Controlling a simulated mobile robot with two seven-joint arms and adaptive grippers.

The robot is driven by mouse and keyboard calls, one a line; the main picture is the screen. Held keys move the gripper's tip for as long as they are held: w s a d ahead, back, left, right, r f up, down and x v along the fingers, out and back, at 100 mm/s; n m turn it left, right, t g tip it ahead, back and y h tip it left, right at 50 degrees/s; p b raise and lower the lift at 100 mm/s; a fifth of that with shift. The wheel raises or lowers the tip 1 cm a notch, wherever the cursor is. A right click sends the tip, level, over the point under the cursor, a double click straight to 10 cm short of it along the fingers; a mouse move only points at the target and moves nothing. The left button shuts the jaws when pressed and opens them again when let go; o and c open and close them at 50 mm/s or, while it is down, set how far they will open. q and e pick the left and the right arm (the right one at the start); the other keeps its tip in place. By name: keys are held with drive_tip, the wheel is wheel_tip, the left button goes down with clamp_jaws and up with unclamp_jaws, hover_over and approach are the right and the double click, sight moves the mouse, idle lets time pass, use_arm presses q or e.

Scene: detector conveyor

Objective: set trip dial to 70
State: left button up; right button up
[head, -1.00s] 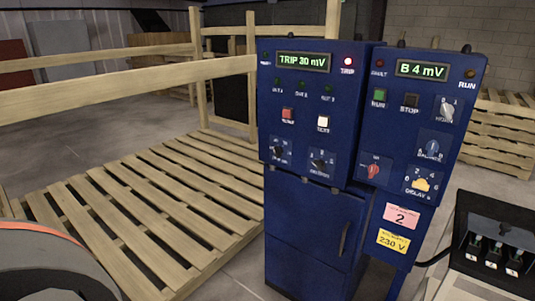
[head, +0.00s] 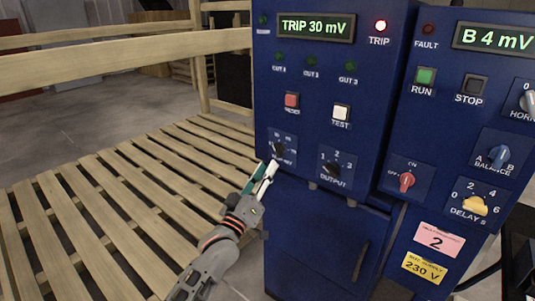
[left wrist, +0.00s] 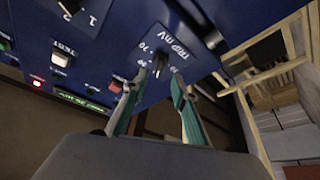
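The trip dial (head: 280,149) is a small black knob at the lower left of the left blue panel, under the red and white buttons. The green display (head: 315,27) above reads TRIP 30 mV. The left wrist view shows the knob (left wrist: 159,62) close up, beside the "TRIP mV" lettering. My left gripper (head: 265,172) is just below and left of the dial. Its two teal-sided fingers (left wrist: 157,82) are apart and point at the knob, with nothing between them. I cannot tell whether they touch it. My right gripper is not in view.
The output dial (head: 332,165) sits close to the right of the trip dial. The TEST button (head: 341,112) and a red button (head: 291,100) are above. A red on/off switch (head: 406,181) is further right.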

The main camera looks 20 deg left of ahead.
sight(276, 153)
use_arm(q)
drive_tip(key=x, duration=0.6)
drive_tip(key=shift+w+d+b, duration=0.15)
drive_tip(key=shift+w+b, duration=0.15)
drive_tip(key=shift+w, duration=0.05)
drive_tip(key=shift+s+r, duration=0.1)
drive_tip(key=shift+r, duration=0.05)
clamp_jaws()
